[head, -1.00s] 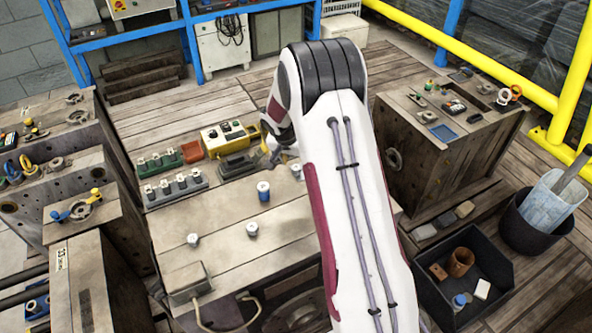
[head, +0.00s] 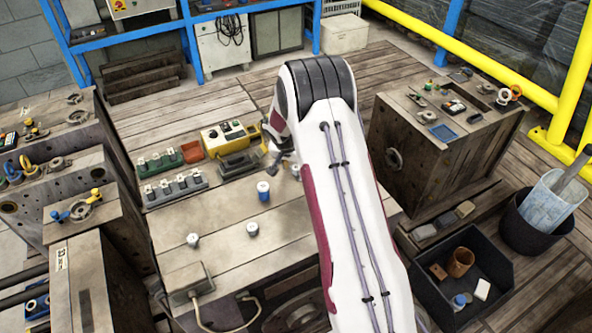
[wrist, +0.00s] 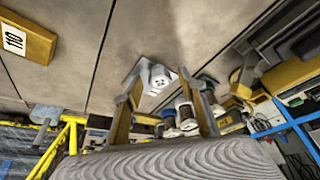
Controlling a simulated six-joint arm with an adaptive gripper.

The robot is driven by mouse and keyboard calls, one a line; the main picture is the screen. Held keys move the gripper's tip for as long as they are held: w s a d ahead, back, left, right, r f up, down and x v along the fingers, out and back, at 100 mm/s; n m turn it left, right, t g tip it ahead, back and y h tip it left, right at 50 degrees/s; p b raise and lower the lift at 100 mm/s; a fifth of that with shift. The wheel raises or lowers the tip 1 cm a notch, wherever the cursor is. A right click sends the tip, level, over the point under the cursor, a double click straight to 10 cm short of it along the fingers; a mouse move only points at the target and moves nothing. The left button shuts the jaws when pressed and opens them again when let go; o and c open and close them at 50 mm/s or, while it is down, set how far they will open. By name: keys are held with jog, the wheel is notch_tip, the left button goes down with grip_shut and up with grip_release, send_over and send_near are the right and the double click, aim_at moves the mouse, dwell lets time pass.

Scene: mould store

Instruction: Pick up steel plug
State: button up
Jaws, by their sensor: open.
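Several small cylindrical pieces stand upright on the wooden work table (head: 225,270) in the head view: a blue-and-white one (head: 263,191), a smaller grey one (head: 264,222), and two pale-topped ones, at the front (head: 252,229) and front left (head: 193,240). I cannot tell which is the steel plug. My gripper (wrist: 162,97) is open in the wrist view. A pale, round-topped piece (wrist: 158,76) shows beyond and between its fingertips, with no visible contact. In the head view my arm partly hides the gripper, near the table's back right.
A yellow box (head: 228,136), a row of holders with pieces (head: 175,188) and a red tray (head: 192,152) line the table's back. A box with a cable (head: 187,282) lies at the front left. A black bin (head: 465,275) stands at the right. The table's middle left is fairly clear.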

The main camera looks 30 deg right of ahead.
aim_at(295, 168)
dwell(0.4)
grip_shut()
jog(key=shift+r, duration=0.15)
notch_tip(295, 168, up, 10)
dwell(0.7)
dwell(0.4)
